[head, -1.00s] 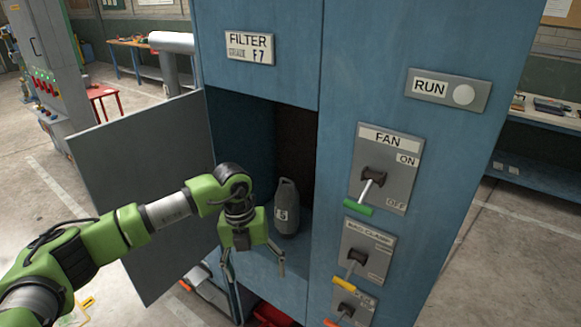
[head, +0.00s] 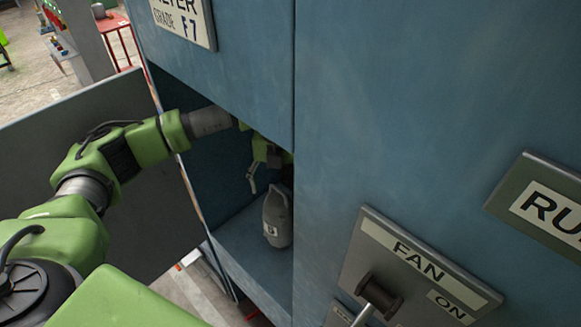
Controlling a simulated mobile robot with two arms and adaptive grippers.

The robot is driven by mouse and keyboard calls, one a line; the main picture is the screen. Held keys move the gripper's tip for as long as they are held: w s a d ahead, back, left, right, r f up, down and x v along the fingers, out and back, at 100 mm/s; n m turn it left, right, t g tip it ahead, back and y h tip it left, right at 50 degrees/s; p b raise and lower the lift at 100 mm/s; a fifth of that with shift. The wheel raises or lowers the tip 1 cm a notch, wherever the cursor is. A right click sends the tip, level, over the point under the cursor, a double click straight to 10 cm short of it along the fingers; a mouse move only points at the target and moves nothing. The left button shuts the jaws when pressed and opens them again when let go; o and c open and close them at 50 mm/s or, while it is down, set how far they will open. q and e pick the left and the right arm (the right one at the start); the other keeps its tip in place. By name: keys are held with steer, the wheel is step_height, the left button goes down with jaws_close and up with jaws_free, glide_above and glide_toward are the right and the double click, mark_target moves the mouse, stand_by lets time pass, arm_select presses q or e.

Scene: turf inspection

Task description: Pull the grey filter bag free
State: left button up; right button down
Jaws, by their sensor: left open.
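The grey filter bag (head: 277,222) stands upright on the floor of the filter compartment (head: 240,250) in the blue cabinet. It carries a small white label, and the cabinet's front panel edge borders it on the right. My left arm reaches in through the open doorway. My left gripper (head: 262,180) is open inside the compartment, just above and slightly left of the bag's top. I cannot tell whether a finger touches the bag. Part of the gripper is hidden behind the front panel. My right gripper is not in view.
The grey compartment door (head: 60,140) hangs open on the left, behind my arm. The cabinet front carries a filter grade plate (head: 183,18), a FAN switch panel (head: 410,270) and a RUN plate (head: 545,205) at the right.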

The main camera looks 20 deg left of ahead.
mark_target(277, 201)
arm_select(q)
steer(key=shift+s+a+f+p, duration=0.1)
steer(key=shift+s+f+p, duration=0.2)
steer(key=shift+f+p, duration=0.25)
steer(key=shift+s+f+p, duration=0.25)
steer(key=shift+f+p, duration=0.05)
steer(key=shift+f, duration=0.35)
step_height(277, 201, down, 2)
steer(key=shift+f+p, duration=0.2)
steer(key=shift+p, duration=0.3)
steer(key=shift+w+f, duration=0.15)
steer(key=shift+f, duration=0.45)
steer(key=shift+w+f, duration=0.15)
steer(key=shift+f, duration=0.45)
steer(key=c, duration=1.8)
steer(key=o, duration=0.6)
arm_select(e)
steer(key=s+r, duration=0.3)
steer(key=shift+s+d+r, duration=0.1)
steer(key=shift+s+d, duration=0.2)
